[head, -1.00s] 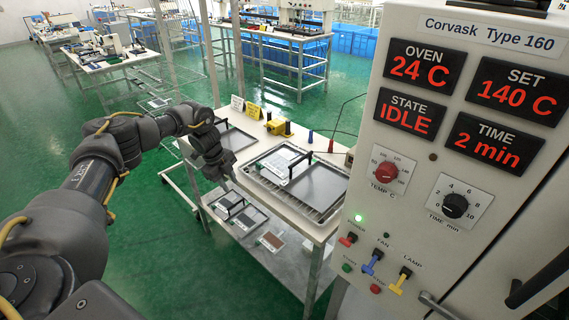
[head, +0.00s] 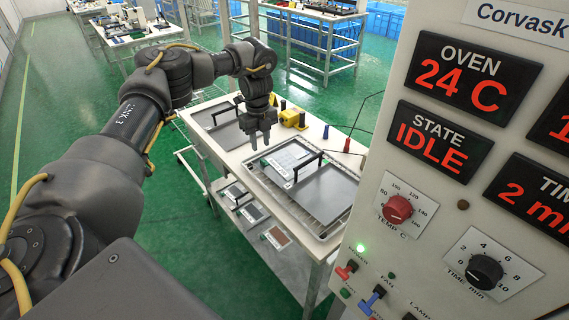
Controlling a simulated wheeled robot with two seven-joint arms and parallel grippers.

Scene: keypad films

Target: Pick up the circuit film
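A pale sheet with a fine printed pattern, which looks like the circuit film (head: 285,159), lies in a shallow metal tray (head: 262,184) on the white table. A grey plate with a black handle (head: 328,191) lies to its right in the same tray and may cover part of it. My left gripper (head: 260,142) points down just beyond the film's upper left edge in the head view. A gap shows between its two fingers, and nothing is seen between them. Its height above the table is hard to tell. My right gripper is not in view.
A yellow block (head: 289,117) with dark cylinders stands behind the tray. The lower shelf (head: 287,262) holds several small panels. The oven control panel (head: 425,170) rises close on the right.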

